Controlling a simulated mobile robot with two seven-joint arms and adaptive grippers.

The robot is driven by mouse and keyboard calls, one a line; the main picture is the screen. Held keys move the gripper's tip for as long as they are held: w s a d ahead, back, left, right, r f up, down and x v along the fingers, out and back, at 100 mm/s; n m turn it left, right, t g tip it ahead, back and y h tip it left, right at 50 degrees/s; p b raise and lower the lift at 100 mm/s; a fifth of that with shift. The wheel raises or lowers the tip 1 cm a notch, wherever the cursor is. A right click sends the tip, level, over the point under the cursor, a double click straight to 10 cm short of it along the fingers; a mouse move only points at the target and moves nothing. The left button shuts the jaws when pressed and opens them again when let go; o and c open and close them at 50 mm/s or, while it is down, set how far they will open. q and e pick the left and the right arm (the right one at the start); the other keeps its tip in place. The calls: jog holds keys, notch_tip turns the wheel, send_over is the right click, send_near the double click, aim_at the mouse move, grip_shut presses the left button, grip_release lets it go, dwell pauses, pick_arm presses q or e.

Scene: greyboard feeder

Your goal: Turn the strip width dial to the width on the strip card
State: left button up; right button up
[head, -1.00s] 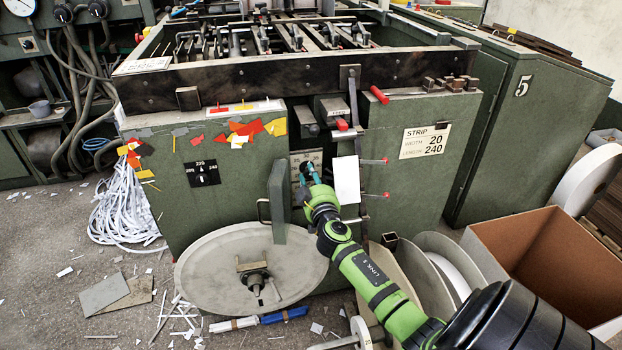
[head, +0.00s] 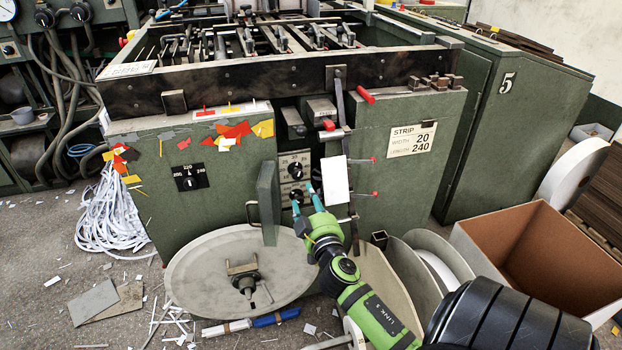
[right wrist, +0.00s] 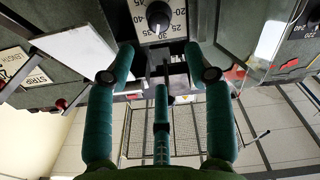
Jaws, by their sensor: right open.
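The strip card (head: 412,139) on the green machine's right front reads width 20 and 240. A recessed panel (head: 285,156) holds two black knobs, an upper one (head: 295,170) and a lower one (head: 297,194); their labels are too small to read. My right gripper (head: 304,200) is open and empty in front of the lower knob, teal fingers pointing up at the panel. In the right wrist view a black dial knob (right wrist: 158,15) with scale numbers from 15 to 45 lies beyond the spread fingers, apart from them. My left gripper is out of view.
A white sheet (head: 335,180) hangs just right of the gripper. A green open door (head: 268,203) stands to its left, above a round reel (head: 215,285). A separate black dial plate (head: 190,177) marked 200, 220, 240 is further left. A cardboard box (head: 480,240) stands right.

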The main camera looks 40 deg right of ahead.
jog(key=shift+v, duration=1.05)
jog(key=m, duration=0.5)
send_near(298, 176)
jog(key=w, duration=0.1)
jog(key=shift+d+x, duration=0.25)
jog(key=shift+x, duration=3.6)
jog(key=shift+s, duration=0.15)
grip_shut()
